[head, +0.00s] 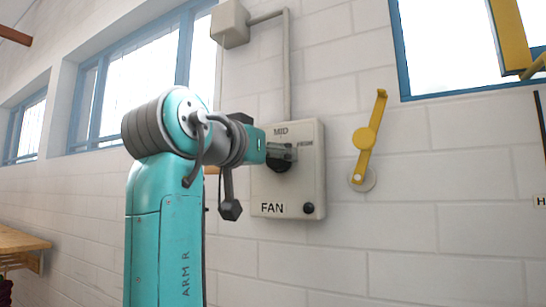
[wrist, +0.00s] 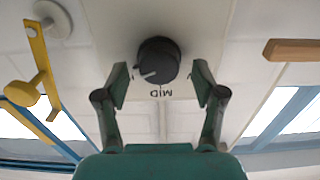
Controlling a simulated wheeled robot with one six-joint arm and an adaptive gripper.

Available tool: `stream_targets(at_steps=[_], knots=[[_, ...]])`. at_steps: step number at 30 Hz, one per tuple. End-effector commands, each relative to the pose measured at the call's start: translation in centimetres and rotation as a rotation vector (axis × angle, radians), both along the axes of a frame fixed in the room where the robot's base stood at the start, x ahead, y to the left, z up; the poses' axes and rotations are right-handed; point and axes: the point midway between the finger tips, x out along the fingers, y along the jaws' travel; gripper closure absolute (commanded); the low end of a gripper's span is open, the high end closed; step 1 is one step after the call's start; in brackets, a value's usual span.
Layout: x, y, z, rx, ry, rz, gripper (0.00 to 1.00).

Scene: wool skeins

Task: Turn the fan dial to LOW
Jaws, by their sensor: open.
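The fan control box (head: 312,180) is a pale panel on the brick wall, marked FAN below and MID at the top; a small label at its upper right looks like HIGH. No LOW label shows. Its dark round dial (head: 283,164) is partly hidden by my gripper (head: 276,152) in the head view. In the wrist view, which is upside down, the dial (wrist: 158,60) lies between and beyond the open fingers of my gripper (wrist: 160,74). Its pale pointer aims lower left there, beside MID, towards the box's upper right. I see no contact.
A yellow lever (head: 367,137) is on the wall right of the box, also at left in the wrist view (wrist: 42,62). A small dark knob (head: 308,208) is on the box's lower right. A conduit (head: 287,65) runs above. A wooden bench (head: 20,240) is at far left.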

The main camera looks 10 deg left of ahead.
Motion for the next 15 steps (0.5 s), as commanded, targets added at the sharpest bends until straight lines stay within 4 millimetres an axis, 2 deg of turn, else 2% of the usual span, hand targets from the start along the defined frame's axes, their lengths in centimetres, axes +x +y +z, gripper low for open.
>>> stream_targets(at_steps=[4,12,13,15], knots=[[0.76,-0.33,0.01,-0.001,0.000,-0.001,0.31],[0.89,-0.34,0.00,0.000,-0.001,0.000,0.31],[0.88,-0.34,-0.01,0.000,-0.001,0.000,0.34],[0.88,-0.33,-0.01,-0.001,0.000,0.000,0.51]])
